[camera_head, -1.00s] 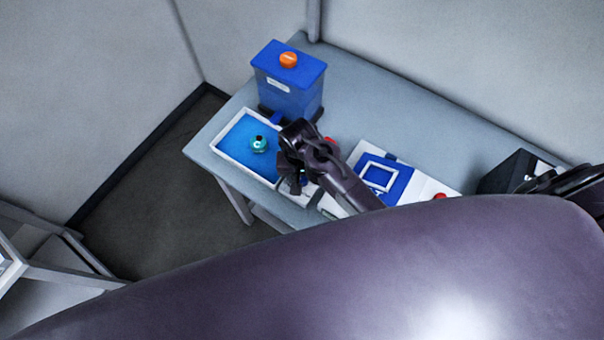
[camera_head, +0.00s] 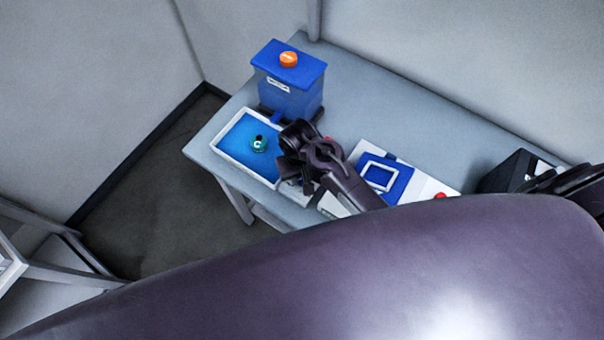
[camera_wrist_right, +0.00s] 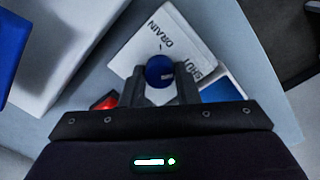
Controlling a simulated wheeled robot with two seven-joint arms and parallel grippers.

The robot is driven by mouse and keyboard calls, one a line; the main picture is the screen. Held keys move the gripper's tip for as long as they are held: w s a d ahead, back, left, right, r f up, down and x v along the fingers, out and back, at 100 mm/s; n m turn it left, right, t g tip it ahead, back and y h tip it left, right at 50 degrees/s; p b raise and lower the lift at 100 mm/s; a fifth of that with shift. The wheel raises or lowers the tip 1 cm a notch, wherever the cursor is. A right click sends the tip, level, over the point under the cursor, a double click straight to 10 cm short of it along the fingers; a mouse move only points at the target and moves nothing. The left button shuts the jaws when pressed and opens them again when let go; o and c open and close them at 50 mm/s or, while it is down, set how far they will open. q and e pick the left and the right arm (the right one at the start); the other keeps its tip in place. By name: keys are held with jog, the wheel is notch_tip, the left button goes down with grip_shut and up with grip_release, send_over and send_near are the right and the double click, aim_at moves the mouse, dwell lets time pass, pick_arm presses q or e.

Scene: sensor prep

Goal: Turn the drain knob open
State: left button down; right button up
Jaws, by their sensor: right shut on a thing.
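The drain knob (camera_wrist_right: 160,70) is a round blue knob on a white plate (camera_wrist_right: 140,50) printed DRAIN and SHUT, in the right wrist view. A small dark mark shows on the plate just beyond the knob. My right gripper (camera_wrist_right: 161,78) is shut on the knob, with one finger on each side. In the head view my right gripper (camera_head: 298,184) is at the front of the table beside the blue-floored tray, and my wrist hides the knob and most of its plate. My left gripper is not in view.
A white-rimmed tray (camera_head: 221,147) holds a teal piece (camera_head: 259,144) marked C. Behind it stands a blue tank (camera_head: 290,97) with an orange knob (camera_head: 288,59). Right of my arm lies a white panel with a blue frame (camera_head: 398,184). A black box (camera_head: 505,172) stands farther right.

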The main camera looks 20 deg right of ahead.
jog(key=n, duration=1.1)
jog(key=shift+n, duration=1.9)
jog(key=o, duration=1)
